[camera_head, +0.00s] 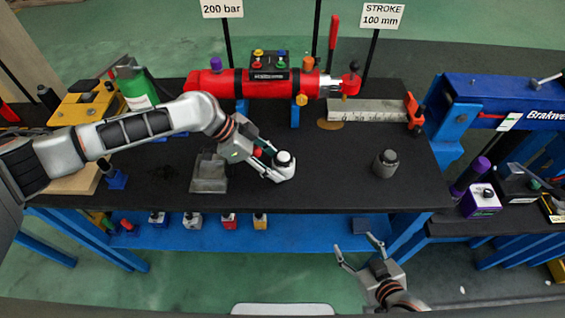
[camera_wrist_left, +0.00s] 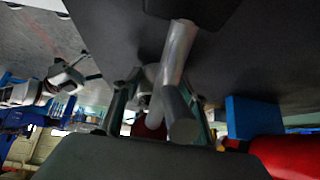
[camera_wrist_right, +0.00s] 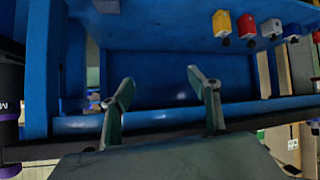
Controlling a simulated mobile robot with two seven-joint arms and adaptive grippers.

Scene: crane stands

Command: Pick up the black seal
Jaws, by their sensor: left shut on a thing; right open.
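My left gripper (camera_head: 270,165) is low over the middle of the black bench (camera_head: 330,185). It is shut on a small pale round piece with a dark top (camera_head: 284,160). In the left wrist view, a grey rod-like piece (camera_wrist_left: 175,65) shows between the fingers (camera_wrist_left: 160,108), partly hiding what is held. I cannot tell a black seal apart from the black bench top. A dark grey stepped cylinder (camera_head: 385,164) stands upright to the right, clear of both grippers. My right gripper (camera_head: 355,241) is open and empty in front of the bench; its spread fingers also show in the right wrist view (camera_wrist_right: 160,85).
A red hydraulic cylinder (camera_head: 235,84) lies along the back, with a steel ruler (camera_head: 370,109) beside it. A grey metal tray (camera_head: 209,175) is left of my left gripper. Several small blocks stand on the blue lower shelf (camera_head: 310,233). The bench's right front is clear.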

